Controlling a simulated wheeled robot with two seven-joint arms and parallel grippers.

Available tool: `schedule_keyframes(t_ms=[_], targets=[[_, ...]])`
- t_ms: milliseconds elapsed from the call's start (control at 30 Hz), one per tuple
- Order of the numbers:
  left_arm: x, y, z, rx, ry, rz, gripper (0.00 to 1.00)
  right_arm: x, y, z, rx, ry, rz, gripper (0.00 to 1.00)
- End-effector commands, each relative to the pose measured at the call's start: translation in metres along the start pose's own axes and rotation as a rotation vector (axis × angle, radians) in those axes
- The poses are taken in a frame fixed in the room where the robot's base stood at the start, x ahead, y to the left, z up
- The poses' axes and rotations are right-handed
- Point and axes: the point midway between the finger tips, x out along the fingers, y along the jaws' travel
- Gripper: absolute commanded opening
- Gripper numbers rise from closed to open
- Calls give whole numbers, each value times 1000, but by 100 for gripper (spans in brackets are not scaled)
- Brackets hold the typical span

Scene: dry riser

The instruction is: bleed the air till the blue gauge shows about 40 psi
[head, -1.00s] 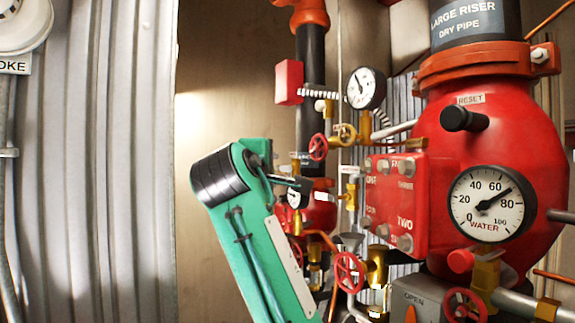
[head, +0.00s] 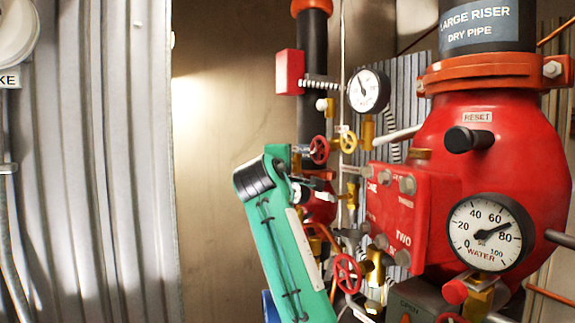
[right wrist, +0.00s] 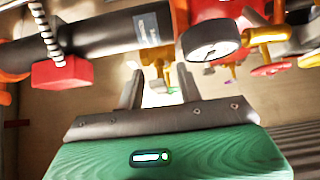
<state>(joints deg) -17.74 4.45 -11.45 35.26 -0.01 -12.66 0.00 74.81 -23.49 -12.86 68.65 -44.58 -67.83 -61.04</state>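No blue-faced gauge can be made out. A white-faced, black-rimmed gauge (head: 368,90) is on the upper piping; its needle points up and slightly left, figures too small to read. It also shows in the right wrist view (right wrist: 211,45). A larger WATER gauge (head: 490,232) on the red riser body reads roughly 75. Small handwheels, red (head: 319,149) and yellow (head: 348,142), sit below the upper gauge. My right gripper (head: 322,182) reaches among the valves below them. My left gripper is not visible.
A large red dry-pipe riser (head: 500,140) fills the right, with a black RESET knob (head: 468,139). A red bolted plate (head: 400,215) stands beside my gripper. A lower red handwheel (head: 348,272) is nearby. Corrugated metal (head: 100,150) is at left; bare wall lies between.

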Motion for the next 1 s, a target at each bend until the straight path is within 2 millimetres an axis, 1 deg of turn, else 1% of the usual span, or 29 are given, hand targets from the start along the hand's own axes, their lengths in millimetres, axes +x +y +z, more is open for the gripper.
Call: schedule_keyframes(t_ms=[67, 100, 167, 200, 233, 267, 400, 567, 667, 1000], targets=[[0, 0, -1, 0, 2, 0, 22, 0, 0, 0, 0, 0, 0, 36], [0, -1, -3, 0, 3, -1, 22, 0, 0, 0, 0, 0, 0, 28], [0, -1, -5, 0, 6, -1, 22, 0, 0, 0, 0, 0, 0, 17], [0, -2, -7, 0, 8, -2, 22, 0, 0, 0, 0, 0, 0, 9], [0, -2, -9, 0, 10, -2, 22, 0, 0, 0, 0, 0, 0, 3], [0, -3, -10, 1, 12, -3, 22, 0, 0, 0, 0, 0, 0, 0], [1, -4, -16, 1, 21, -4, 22, 0, 0, 0, 1, 0, 1, 0], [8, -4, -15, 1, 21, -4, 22, 0, -3, 0, 18, -1, 20, 0], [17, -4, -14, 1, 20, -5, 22, 0, -7, 0, 45, 0, 48, 0], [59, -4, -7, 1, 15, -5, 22, 1, -17, -1, 205, -1, 211, 0]])
